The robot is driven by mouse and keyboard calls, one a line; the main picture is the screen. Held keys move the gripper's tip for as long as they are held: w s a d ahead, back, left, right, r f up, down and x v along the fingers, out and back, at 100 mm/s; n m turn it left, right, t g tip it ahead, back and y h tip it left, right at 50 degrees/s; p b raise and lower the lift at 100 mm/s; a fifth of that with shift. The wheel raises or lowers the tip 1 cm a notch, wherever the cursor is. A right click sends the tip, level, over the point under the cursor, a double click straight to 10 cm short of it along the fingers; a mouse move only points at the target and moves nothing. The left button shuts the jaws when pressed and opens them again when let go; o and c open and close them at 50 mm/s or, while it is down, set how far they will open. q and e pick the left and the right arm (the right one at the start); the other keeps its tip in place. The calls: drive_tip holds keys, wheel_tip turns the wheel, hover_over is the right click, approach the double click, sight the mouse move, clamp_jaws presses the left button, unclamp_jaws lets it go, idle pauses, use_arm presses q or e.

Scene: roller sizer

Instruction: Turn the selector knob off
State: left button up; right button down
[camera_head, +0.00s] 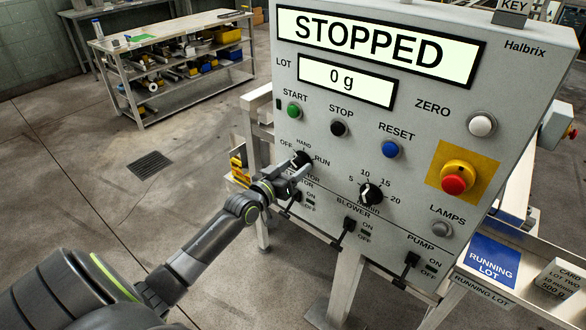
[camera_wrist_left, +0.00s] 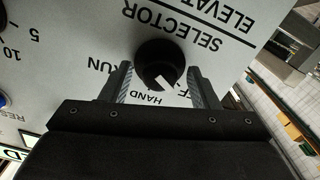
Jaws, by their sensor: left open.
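The selector knob (camera_head: 301,157) is a round black knob on the grey control panel (camera_head: 440,112), below the green START button. OFF, HAND and RUN are printed around it. In the left wrist view the knob (camera_wrist_left: 158,56) shows upside down, and its white pointer mark is aimed between HAND and the partly hidden OFF. My left gripper (camera_head: 297,173) is open at the knob. In the left wrist view the two fingers of this gripper (camera_wrist_left: 160,74) stand on either side of the knob, with gaps visible. My right gripper does not show.
The display (camera_head: 375,48) reads STOPPED. The black STOP button (camera_head: 339,128), blue RESET button (camera_head: 390,149), speed dial (camera_head: 370,194) and red emergency button (camera_head: 454,184) are to the right. Black switch levers (camera_head: 348,226) stick out below. A workbench (camera_head: 170,50) stands behind at left.

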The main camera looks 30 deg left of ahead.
use_arm(q)
drive_tip(key=s+a+p, duration=0.1)
drive_tip(key=s+p, duration=0.3)
drive_tip(key=s, duration=1.3)
drive_tip(key=shift+s+a, duration=0.2)
drive_tip(key=shift+f, duration=0.1)
drive_tip(key=s+a+f+g+y, duration=0.1)
drive_tip(key=s+f+g, duration=0.25)
drive_tip(key=f, duration=0.75)
drive_tip(key=s+a+f+g+y+b, duration=0.15)
drive_tip(key=s+f, duration=0.25)
drive_tip(key=f, duration=0.6)
drive_tip(key=s+a+f+g+y, duration=0.1)
drive_tip(key=s+f+g, duration=0.2)
drive_tip(key=f, duration=0.8)
drive_tip(key=s+d+f+g, duration=0.4)
drive_tip(key=s+d+f, duration=0.2)
drive_tip(key=s+f, duration=0.3)
drive_tip(key=s+d+f+m+g+b, duration=0.1)
drive_tip(key=s+d+f+g, duration=0.3)
drive_tip(key=s+f, duration=0.6)
drive_tip(key=s+d+h, duration=0.1)
drive_tip(key=s+d, duration=0.1)
drive_tip(key=s, duration=0.4)
drive_tip(key=shift+d+f+m+g, duration=0.2)
drive_tip(key=shift+d+m+g, duration=0.1)
drive_tip(key=shift+g, duration=0.1)
